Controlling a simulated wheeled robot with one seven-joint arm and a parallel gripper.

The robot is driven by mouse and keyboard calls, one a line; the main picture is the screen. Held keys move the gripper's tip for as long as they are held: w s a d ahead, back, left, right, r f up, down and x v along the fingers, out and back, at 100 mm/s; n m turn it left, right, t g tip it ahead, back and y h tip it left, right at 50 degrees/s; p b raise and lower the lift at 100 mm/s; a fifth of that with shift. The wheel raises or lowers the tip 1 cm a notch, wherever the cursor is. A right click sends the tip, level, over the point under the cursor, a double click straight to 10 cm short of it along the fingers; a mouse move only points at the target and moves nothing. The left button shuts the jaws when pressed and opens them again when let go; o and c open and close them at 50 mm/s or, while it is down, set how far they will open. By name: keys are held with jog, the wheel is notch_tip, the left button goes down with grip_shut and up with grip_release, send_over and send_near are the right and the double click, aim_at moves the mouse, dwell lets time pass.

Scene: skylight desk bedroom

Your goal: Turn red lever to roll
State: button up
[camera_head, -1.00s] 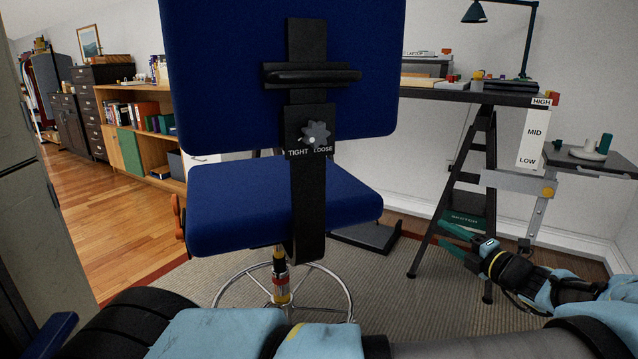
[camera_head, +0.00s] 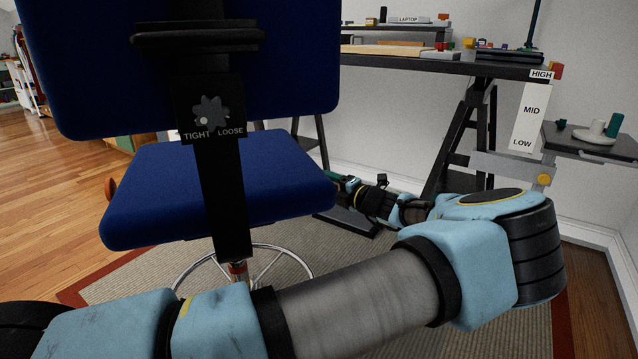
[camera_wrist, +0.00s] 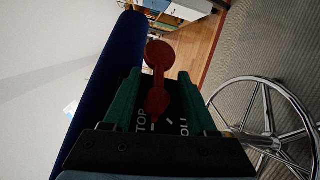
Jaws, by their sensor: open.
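In the wrist view a red lever (camera_wrist: 158,85) with a round knob stands on a dark plate. White letters beside it read "TOP" on the left and, partly cut off, "OLL" on the right. My gripper (camera_wrist: 160,82) is open, with one green finger on each side of the lever. I cannot tell whether either finger touches it. In the head view my gripper's green tip (camera_head: 333,177) shows at the right edge of the blue chair seat (camera_head: 220,190), partly hidden by it. The red lever is hidden in that view.
The blue backrest (camera_head: 290,60) carries a grey knob (camera_head: 211,113) marked TIGHT and LOOSE. The chrome chair base (camera_wrist: 262,105) lies to the right in the wrist view. A desk (camera_head: 430,66) with a HIGH/MID/LOW scale (camera_head: 530,115) stands behind at right.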

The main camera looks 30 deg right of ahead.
jog(key=shift+x, duration=0.9)
jog(key=c, duration=0.9)
jog(key=shift+d, duration=0.1)
grip_shut()
